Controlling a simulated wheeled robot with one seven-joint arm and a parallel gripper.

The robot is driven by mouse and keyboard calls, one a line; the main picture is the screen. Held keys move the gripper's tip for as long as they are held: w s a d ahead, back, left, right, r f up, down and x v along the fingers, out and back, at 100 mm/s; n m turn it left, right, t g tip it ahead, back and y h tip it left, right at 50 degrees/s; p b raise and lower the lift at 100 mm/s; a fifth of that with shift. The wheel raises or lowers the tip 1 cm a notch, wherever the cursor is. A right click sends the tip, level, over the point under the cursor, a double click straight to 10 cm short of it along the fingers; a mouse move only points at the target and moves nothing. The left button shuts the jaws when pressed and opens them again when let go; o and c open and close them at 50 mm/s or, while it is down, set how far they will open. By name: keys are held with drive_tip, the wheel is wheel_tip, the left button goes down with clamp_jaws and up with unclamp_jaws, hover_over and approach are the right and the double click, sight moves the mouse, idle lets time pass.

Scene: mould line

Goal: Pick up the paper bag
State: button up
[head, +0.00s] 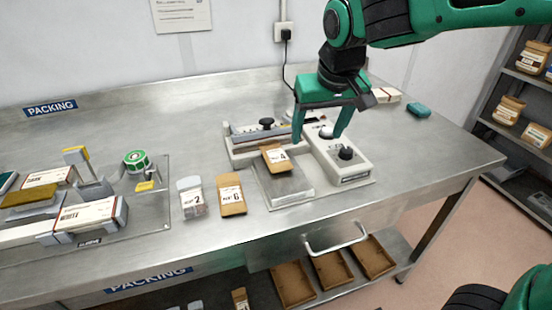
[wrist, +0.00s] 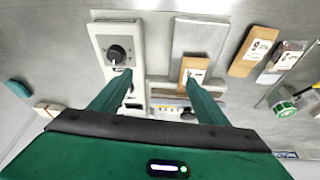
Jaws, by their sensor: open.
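The other, labelled 6 (head: 232,196), lies on the bench just left of the machine. My gripper (head: 316,138) is open and empty above the machine, to the right of the bag labelled 4. In the wrist view the right finger of my gripper (wrist: 157,78) overlaps the lower end of this bag (wrist: 194,69); I cannot tell whether they touch. The bag labelled 6 (wrist: 255,49) is farther right there.
A clear pouch labelled 2 (head: 192,199) stands left of the bag labelled 6. A clear board (head: 160,215) with boxes and a green tape roll (head: 136,161) is at the left. A black knob (head: 346,153) rises from the machine's right side. The front bench strip is clear.

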drive_tip(key=n, duration=0.1)
approach(277, 155)
drive_tip(key=f, duration=0.2)
drive_tip(key=shift+w+d+f+y, duration=0.3)
drive_tip(key=shift+w+f, duration=0.05)
drive_tip(key=shift+w, duration=0.05)
drive_tip(key=shift+x, duration=3.15)
drive_tip(key=shift+a+r, duration=0.1)
drive_tip(key=shift+a, duration=0.05)
drive_tip(key=c, duration=1.2)
drive_tip(key=shift+r, duration=0.1)
drive_tip(key=shift+c, duration=0.2)
